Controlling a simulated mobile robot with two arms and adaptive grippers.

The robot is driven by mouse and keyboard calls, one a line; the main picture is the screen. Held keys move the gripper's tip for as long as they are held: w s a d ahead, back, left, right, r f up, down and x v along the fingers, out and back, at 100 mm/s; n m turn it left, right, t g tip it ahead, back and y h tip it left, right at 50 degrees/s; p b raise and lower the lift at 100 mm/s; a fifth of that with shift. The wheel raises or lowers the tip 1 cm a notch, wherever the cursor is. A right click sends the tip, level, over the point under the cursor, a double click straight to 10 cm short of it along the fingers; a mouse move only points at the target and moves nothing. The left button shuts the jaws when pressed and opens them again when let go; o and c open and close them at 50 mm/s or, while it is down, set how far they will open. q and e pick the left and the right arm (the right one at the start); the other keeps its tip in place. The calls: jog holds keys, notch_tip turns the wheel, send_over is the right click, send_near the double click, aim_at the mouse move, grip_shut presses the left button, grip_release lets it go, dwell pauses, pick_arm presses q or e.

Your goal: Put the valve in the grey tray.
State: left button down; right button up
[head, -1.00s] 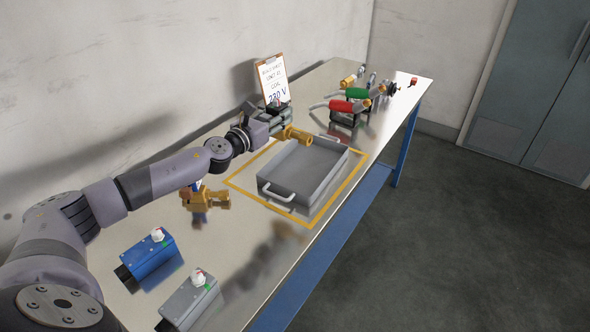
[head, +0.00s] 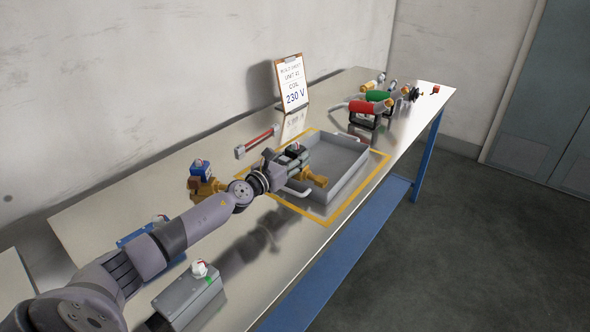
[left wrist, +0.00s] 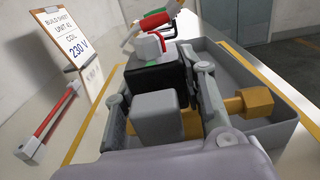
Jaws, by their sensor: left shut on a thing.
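My left gripper (head: 283,168) is shut on a valve with a black coil (head: 296,150) and a brass body (head: 314,180). In the left wrist view, the fingers (left wrist: 165,112) sit on both sides of the valve. Its black coil (left wrist: 155,75) and brass hex end (left wrist: 254,102) show there; the rest is partly hidden. The valve is over the near left end of the grey tray (head: 350,184); I cannot tell whether it touches. The tray wall (left wrist: 272,135) also shows in the left wrist view. My right gripper is not in view.
A second brass valve with a blue coil (head: 201,170) stands behind my arm. A red-and-grey bar (head: 257,142) and a clipboard (head: 292,82) are behind the tray. A yellow outline (head: 327,222) surrounds the tray. A grey box (head: 187,295) is nearer; red and green items (head: 368,106) are farther.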

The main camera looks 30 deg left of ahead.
pick_arm(q)
jog(key=shift+f+b, duration=0.45)
jog(key=shift+f, duration=0.6)
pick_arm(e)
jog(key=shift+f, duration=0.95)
pick_arm(q)
jog(key=shift+f, duration=0.15)
jog(key=c, duration=1)
grip_release()
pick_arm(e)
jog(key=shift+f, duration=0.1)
